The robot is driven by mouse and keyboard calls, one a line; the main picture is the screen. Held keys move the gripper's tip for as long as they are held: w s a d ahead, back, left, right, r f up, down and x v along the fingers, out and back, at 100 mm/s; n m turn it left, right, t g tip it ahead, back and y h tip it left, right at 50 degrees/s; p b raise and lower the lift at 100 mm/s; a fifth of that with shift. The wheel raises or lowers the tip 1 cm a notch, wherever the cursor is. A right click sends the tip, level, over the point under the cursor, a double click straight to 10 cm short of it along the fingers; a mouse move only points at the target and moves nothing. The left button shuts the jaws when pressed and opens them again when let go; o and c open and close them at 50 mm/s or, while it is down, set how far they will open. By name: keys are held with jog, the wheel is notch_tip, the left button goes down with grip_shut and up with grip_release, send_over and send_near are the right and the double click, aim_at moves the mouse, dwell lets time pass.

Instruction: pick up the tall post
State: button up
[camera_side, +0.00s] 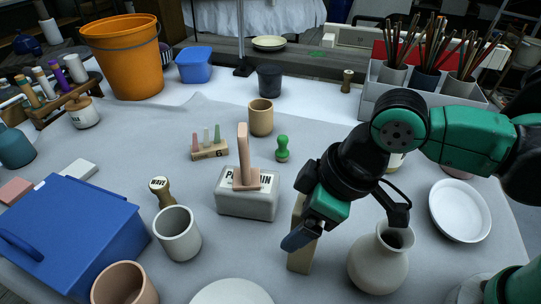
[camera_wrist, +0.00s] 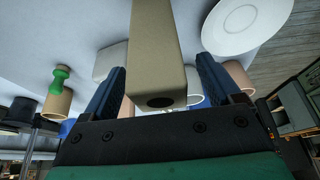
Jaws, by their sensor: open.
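The tall post (camera_side: 302,258) is a beige square block standing upright on the grey cloth, front centre-right in the side view. My gripper (camera_side: 300,238) is beside it and hides part of its middle. In the wrist view the post (camera_wrist: 158,45) shows large, with a dark round hole in its near end. The blue fingers of my gripper (camera_wrist: 162,68) are open, one on each side of the post. Gaps show between the post and both fingers, so I see no grip on it.
A round vase (camera_side: 378,262) stands close to the right of the post. A labelled block (camera_side: 248,205) with a pink upright piece is to the left. A grey cup (camera_side: 177,235) and blue box (camera_side: 70,235) are farther left. A white plate (camera_side: 232,292) lies in front.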

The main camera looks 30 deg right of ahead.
jog(key=shift+c, duration=0.2)
grip_shut()
dwell(1.1)
